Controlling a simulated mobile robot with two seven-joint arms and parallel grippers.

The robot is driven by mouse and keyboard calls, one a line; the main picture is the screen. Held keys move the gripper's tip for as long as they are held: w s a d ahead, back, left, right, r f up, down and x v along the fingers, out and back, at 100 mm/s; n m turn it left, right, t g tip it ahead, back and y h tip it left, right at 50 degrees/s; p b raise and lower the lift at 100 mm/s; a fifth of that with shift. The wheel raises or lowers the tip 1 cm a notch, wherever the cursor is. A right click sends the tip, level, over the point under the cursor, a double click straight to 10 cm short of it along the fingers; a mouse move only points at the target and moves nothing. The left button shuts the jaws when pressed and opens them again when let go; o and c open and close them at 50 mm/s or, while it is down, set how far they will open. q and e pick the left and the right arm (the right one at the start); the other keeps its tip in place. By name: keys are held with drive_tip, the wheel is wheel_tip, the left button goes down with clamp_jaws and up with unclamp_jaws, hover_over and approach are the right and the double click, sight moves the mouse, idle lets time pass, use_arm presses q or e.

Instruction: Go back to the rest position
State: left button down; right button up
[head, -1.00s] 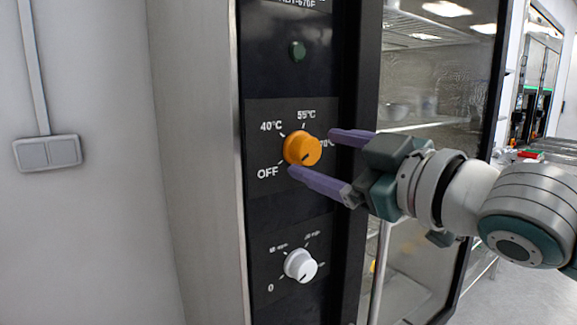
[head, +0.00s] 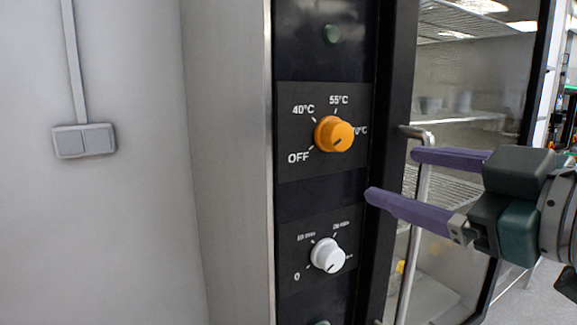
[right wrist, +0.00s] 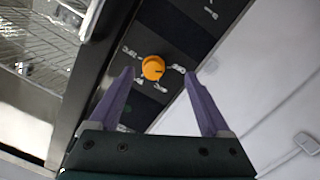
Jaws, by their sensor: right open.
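My right gripper (head: 390,174) is open and empty, to the right of the control panel and in front of the glass door. Its two purple fingers point left and stand apart from the orange knob (head: 334,134). The orange knob is on the black panel (head: 310,195), with labels OFF, 40°C, 55°C and 70°C around it. In the right wrist view the orange knob (right wrist: 153,68) shows beyond the open fingertips (right wrist: 160,80). My left gripper is not in view.
A white knob (head: 327,255) is below the orange one, and a green light (head: 332,34) is above. A vertical door handle (head: 418,210) is close behind my right fingers. A wall switch (head: 84,141) is at the left. Wire shelves show behind the glass.

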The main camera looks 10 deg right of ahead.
drive_tip(key=s+f+m+g+h, duration=0.35)
drive_tip(key=s+f, duration=0.25)
drive_tip(key=f, duration=0.3)
drive_tip(key=s+f+m+g+h+p, duration=0.1)
drive_tip(key=s+f+m+g, duration=0.1)
drive_tip(key=s+f+g, duration=0.5)
drive_tip(key=s+f+m+g, duration=0.2)
drive_tip(key=s+f, duration=0.1)
drive_tip(key=s, duration=0.8)
wheel_tip(320, 180, up, 28)
drive_tip(key=p, duration=2.7)
drive_tip(key=shift+w, duration=0.35)
drive_tip(key=shift+a+f+n, duration=0.1)
drive_tip(key=shift+n, duration=0.15)
